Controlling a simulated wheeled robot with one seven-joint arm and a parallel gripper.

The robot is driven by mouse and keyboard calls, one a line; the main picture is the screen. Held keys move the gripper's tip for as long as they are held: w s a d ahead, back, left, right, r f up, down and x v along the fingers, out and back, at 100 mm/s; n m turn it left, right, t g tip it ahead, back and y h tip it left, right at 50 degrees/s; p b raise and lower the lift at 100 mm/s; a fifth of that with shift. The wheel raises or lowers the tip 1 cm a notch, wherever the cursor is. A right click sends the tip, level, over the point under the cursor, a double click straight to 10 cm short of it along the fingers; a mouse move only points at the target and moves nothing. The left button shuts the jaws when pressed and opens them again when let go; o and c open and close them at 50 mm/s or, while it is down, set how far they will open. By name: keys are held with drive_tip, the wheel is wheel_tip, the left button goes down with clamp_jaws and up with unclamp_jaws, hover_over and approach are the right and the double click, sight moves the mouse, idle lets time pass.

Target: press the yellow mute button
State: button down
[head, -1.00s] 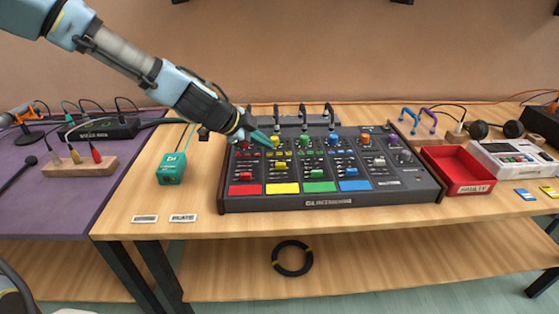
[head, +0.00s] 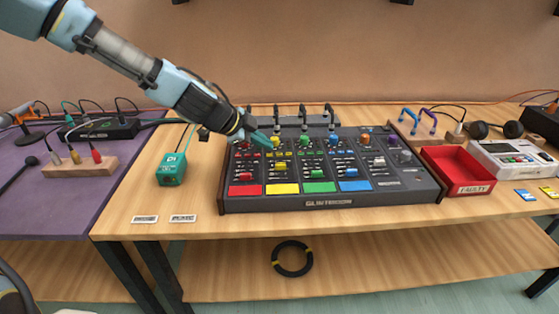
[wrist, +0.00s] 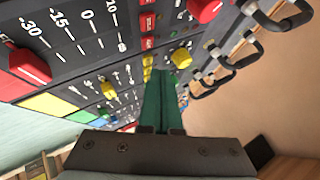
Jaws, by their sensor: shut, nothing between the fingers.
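The mixer (head: 330,200) on the table has a yellow channel, with a yellow knob (head: 276,142), a yellow fader cap (head: 281,166) and a yellow pad (head: 282,188). In the wrist view, two small yellow buttons (wrist: 148,61) sit between the yellow knob (wrist: 181,57) and the yellow fader cap (wrist: 109,90). Their lettering is too small to read, so I cannot tell which is mute. My gripper (head: 270,143) is shut and empty. Its green fingertips (wrist: 164,74) are beside the yellow buttons and the knob. I cannot tell whether they touch the panel.
Red knobs and a red fader cap (wrist: 30,66) flank the yellow channel. Cables with dark plugs (wrist: 235,58) stand along the mixer's back edge. A teal box (head: 171,169) is left of the mixer, and a red tray (head: 459,170) is to its right.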

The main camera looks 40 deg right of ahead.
sight(265, 157)
idle(0.5)
drive_tip(key=shift+f+b, duration=0.45)
drive_tip(key=shift+b, duration=0.1)
drive_tip(key=shift+f, duration=0.15)
idle(0.3)
drive_tip(key=shift+r, duration=0.65)
drive_tip(key=shift+r, duration=0.1)
wheel_tip(265, 157, up, 6)
drive_tip(key=p, duration=0.4)
idle(0.6)
